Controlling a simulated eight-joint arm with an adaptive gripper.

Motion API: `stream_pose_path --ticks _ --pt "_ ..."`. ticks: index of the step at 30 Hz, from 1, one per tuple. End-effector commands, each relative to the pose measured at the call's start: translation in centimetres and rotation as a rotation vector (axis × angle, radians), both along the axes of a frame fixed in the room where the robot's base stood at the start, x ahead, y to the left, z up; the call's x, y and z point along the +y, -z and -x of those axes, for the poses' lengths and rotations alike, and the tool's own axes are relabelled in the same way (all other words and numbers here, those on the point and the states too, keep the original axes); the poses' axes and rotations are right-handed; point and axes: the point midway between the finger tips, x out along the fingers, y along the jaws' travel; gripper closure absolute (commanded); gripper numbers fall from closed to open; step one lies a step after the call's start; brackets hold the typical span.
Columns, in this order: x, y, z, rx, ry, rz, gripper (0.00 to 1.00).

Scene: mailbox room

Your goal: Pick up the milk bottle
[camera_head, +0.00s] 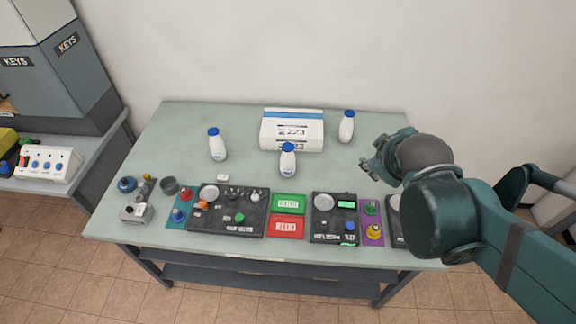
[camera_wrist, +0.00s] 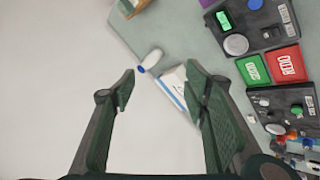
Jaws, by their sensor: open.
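Three white milk bottles with blue caps stand upright on the table in the head view. One bottle (camera_head: 217,146) is at the left, one bottle (camera_head: 287,161) is in the middle in front of the white box, and one bottle (camera_head: 346,128) is at the back right. My gripper (camera_head: 373,168) is open and empty above the table's right side, to the right of the bottles. In the wrist view my gripper (camera_wrist: 160,90) has its fingers wide apart, and one milk bottle (camera_wrist: 152,59) shows beyond them, near the table's edge.
Control panels (camera_head: 228,221), red and green trays (camera_head: 287,204) and small parts line the front edge. A wall is close behind. The table's left back is clear.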

Motion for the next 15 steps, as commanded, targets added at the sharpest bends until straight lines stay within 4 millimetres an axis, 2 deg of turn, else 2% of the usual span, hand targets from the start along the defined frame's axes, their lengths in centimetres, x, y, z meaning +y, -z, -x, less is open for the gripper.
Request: stream_pose_path --ticks 3,15 --pt "1.1 1.4 -1.8 -0.022 -0.106 0.109 0.55" --pt "5.2 5.2 -6.9 -0.103 -0.457 0.506 0.55"
